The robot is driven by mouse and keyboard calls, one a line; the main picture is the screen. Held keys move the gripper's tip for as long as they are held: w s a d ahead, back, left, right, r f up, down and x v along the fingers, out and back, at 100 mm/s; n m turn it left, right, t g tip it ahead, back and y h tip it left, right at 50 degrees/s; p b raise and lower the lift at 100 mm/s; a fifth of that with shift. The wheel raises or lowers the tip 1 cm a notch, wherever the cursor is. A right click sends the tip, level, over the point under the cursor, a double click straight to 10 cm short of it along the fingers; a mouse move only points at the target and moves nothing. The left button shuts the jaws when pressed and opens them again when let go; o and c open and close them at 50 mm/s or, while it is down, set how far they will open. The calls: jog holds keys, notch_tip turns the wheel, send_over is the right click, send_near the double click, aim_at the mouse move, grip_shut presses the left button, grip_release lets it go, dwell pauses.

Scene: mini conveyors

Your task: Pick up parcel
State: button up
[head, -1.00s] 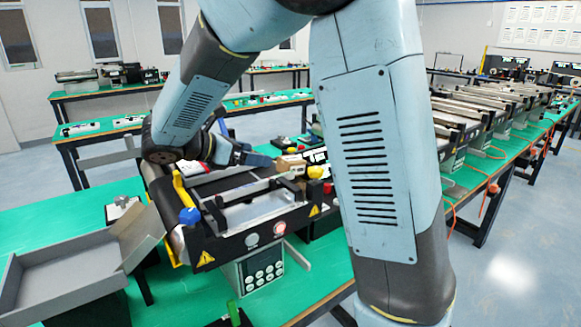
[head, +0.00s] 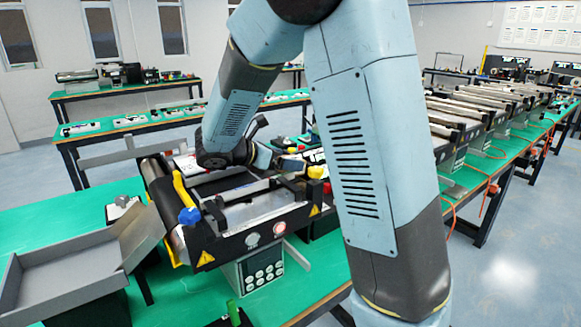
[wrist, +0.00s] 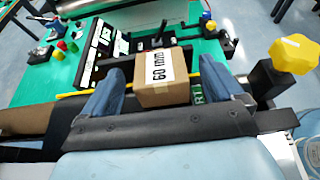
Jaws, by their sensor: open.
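The parcel (wrist: 162,80) is a small brown cardboard box with a white label reading "60 mm". In the wrist view it sits between the two blue fingers of my gripper (wrist: 160,84), with a visible gap to each finger. My gripper is open around it. In the head view my gripper (head: 278,160) is low over the far side of the mini conveyor (head: 262,232). The parcel is mostly hidden there behind the gripper and arm.
A yellow knob (wrist: 294,54) stands right of the fingers in the wrist view. A blue knob (head: 189,215) is on the conveyor's near corner. An open grey tray (head: 70,270) stands at the left. Green bench top lies between them.

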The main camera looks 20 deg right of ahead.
jog(key=shift+x, duration=1.2)
jog(key=c, duration=1.1)
